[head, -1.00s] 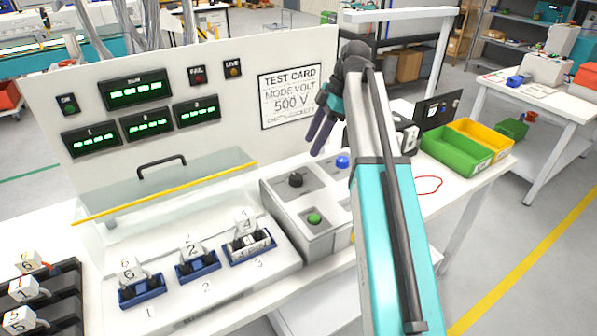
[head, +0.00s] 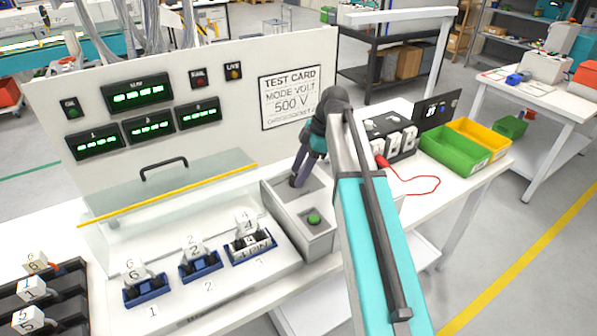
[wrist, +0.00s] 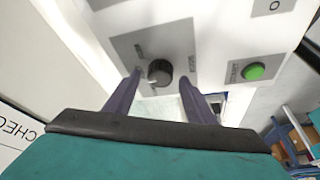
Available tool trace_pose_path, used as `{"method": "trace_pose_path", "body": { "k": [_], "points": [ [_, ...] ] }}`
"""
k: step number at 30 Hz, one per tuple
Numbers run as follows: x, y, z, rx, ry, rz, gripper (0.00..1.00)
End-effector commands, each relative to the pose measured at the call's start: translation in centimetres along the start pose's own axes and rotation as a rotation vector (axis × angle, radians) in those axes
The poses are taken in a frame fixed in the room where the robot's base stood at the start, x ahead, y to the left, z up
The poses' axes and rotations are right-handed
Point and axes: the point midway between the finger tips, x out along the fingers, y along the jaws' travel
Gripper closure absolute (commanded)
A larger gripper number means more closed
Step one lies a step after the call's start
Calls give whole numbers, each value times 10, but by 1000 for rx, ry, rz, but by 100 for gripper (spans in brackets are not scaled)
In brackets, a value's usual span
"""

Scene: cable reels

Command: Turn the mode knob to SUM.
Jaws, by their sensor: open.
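The mode knob (wrist: 160,72) is a round dark knob on a grey plate of the white control box (head: 283,200). It shows in the wrist view between my two open fingers, with a gap on both sides. Small labels stand around it, too blurred to read, so its setting cannot be told. My gripper (head: 296,181) is open and points down over the box in the head view, where its fingers hide the knob. It also fills the lower part of the wrist view (wrist: 160,92).
A green button (head: 314,219) sits on the box near the knob. A clear cover with a yellow edge (head: 170,194) and a handle stands to the left. Numbered blocks sit in blue holders (head: 201,266). The panel (head: 240,100) rises behind. Green and yellow bins (head: 455,152) are at right.

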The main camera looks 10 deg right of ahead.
Motion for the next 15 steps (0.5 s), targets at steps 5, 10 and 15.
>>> {"method": "trace_pose_path", "body": {
  "k": [5, 10, 15],
  "points": [
    [8, -1, 0, -1, 0, -1, 50],
    [10, 0, 0, -1, 0, -1, 50],
    [10, 0, 0, -1, 0, 0, 52]
  ]
}}
